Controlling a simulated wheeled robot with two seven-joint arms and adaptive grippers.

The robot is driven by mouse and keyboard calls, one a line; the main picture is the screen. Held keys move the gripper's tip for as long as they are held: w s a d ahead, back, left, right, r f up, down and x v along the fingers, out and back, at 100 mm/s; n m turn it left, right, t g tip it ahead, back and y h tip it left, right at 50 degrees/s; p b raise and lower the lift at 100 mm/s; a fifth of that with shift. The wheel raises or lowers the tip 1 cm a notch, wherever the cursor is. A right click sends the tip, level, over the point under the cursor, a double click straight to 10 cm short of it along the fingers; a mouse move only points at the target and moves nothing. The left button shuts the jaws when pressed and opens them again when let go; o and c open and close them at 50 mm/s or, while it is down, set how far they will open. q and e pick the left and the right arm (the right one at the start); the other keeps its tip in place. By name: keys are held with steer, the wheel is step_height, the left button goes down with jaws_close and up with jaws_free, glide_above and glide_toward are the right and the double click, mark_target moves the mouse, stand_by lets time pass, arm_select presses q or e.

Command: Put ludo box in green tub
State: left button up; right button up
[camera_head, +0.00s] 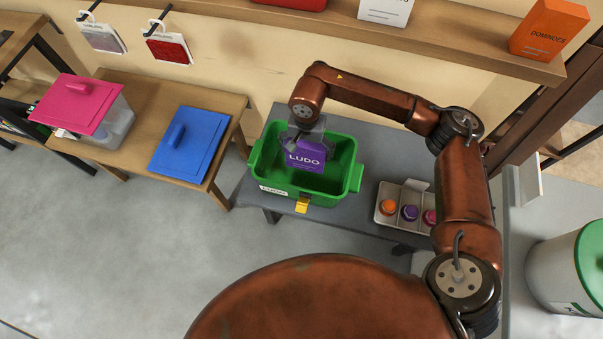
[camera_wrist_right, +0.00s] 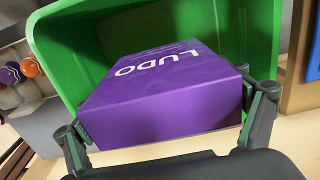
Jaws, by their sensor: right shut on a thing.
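The purple ludo box (camera_head: 305,156) shows inside the outline of the green tub (camera_head: 348,182) in the head view. My right gripper (camera_head: 299,146) is at the box's upper left side. In the right wrist view, the two fingers of my right gripper (camera_wrist_right: 165,118) are shut on the ludo box (camera_wrist_right: 165,95), one at each side. The green tub (camera_wrist_right: 262,30) is behind and around the box there. I cannot tell whether the box touches the tub's floor. My left gripper is not in view.
A wooden table at left holds a blue lid (camera_head: 186,144) and a clear tub with a pink lid (camera_head: 76,103). A shelf (camera_head: 440,37) runs above, with an orange dominoes box (camera_head: 549,30).

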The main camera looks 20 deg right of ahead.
mark_target(305, 160)
steer(key=shift+w+f, duration=0.15)
steer(key=shift+f, duration=0.4)
step_height(305, 160, down, 5)
steer(key=shift+f+b, duration=0.1)
steer(key=shift+b, duration=0.85)
step_height(305, 160, down, 4)
steer(key=shift+f+b, duration=0.1)
steer(key=shift+b, duration=0.55)
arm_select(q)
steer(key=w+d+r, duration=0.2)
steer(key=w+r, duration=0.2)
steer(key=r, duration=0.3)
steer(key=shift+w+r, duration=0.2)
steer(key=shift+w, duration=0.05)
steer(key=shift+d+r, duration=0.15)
arm_select(e)
steer(key=shift+f, duration=0.2)
steer(key=o, duration=1.3)
steer(key=shift+c, duration=0.2)
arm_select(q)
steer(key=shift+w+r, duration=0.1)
